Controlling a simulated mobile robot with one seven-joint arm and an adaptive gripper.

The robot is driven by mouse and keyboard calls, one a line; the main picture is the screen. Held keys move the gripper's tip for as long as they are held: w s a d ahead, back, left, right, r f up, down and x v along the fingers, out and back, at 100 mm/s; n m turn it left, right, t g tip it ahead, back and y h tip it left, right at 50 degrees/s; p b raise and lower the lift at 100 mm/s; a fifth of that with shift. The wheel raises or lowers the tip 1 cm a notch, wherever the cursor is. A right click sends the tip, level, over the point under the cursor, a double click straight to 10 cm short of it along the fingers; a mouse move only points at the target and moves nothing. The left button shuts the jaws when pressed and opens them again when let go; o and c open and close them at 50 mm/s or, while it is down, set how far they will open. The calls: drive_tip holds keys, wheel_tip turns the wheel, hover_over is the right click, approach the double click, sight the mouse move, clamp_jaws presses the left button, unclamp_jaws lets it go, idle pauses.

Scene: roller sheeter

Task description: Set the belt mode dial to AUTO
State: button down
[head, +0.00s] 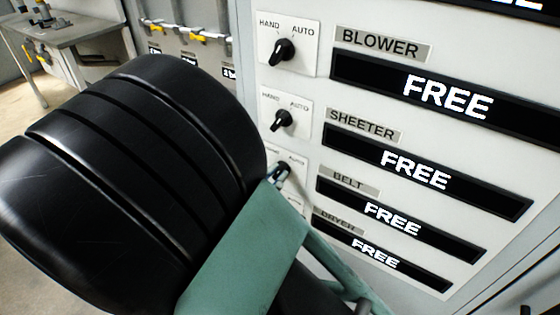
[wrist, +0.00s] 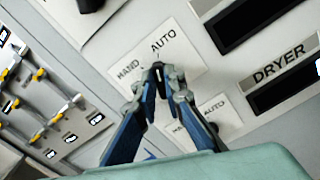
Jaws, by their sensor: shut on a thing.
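The belt mode dial (wrist: 158,74) is a small black knob on a white plate marked HAND and AUTO in the wrist view. My gripper's two blue-and-grey fingers (wrist: 158,78) are closed on the knob from both sides. The fingers hide most of the knob, so I cannot tell exactly where it points. In the head view the belt plate (head: 298,160) is partly covered by my green gripper body and black arm. The BELT label (head: 349,180) stands to its right, and the belt display (head: 385,213) reads FREE.
The sheeter dial (head: 282,120) and blower dial (head: 283,50) sit above on the same panel. The dryer dial (wrist: 213,128) lies close below, near my right finger. Yellow-handled valves (head: 205,38) are on the left. Displays fill the panel's right side.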

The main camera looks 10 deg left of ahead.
drive_tip(key=shift+m, duration=0.6)
drive_tip(key=c, duration=2)
unclamp_jaws()
drive_tip(key=v, duration=1.2)
